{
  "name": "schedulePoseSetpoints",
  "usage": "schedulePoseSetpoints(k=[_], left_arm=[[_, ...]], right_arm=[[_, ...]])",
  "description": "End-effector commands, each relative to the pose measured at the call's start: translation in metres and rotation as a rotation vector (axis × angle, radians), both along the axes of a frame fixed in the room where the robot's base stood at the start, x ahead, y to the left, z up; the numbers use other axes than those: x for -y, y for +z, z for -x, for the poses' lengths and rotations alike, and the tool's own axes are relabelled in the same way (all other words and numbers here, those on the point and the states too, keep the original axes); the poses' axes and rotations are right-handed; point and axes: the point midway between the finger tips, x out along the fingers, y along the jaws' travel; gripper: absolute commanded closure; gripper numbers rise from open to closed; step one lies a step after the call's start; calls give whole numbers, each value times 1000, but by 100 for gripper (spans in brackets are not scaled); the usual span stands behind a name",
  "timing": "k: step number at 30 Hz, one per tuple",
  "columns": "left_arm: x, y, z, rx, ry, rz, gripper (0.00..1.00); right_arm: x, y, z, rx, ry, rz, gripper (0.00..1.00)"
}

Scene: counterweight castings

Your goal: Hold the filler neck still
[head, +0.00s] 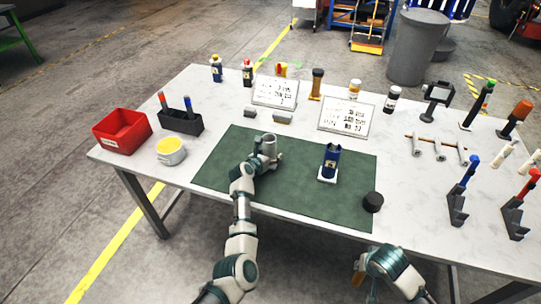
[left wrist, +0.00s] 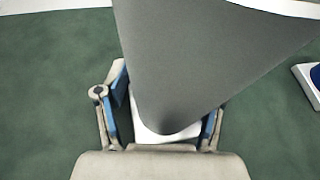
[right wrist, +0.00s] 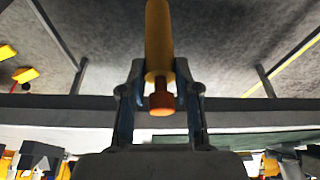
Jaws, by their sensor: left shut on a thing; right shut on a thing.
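The filler neck appears to be the grey cylindrical piece (head: 269,146) standing on the green mat, left of its middle. My left gripper (head: 265,158) is shut on it. In the left wrist view its grey body (left wrist: 190,70) fills the space between the fingers (left wrist: 163,125), with a white base under it. My right gripper (head: 358,272) is off the table's front edge, shut on a yellow cylinder (right wrist: 158,40) with an orange-red end. The right wrist view shows the fingers (right wrist: 160,100) on either side of it.
The green mat (head: 225,180) also carries a blue object (head: 331,160) on a white base and a black round piece (head: 372,202). Clamps (head: 459,195) and other tools stand right. The mat's front middle is clear.

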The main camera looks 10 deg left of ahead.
Motion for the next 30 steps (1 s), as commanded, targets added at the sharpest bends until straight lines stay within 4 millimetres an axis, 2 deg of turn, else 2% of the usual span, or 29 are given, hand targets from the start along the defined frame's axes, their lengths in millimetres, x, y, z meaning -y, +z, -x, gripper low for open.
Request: schedulePoseSetpoints(k=[30], left_arm=[[1, -5, 1, -8, -2, 2, 99]], right_arm=[[0, 7, -1, 4, 0, 0, 100]])
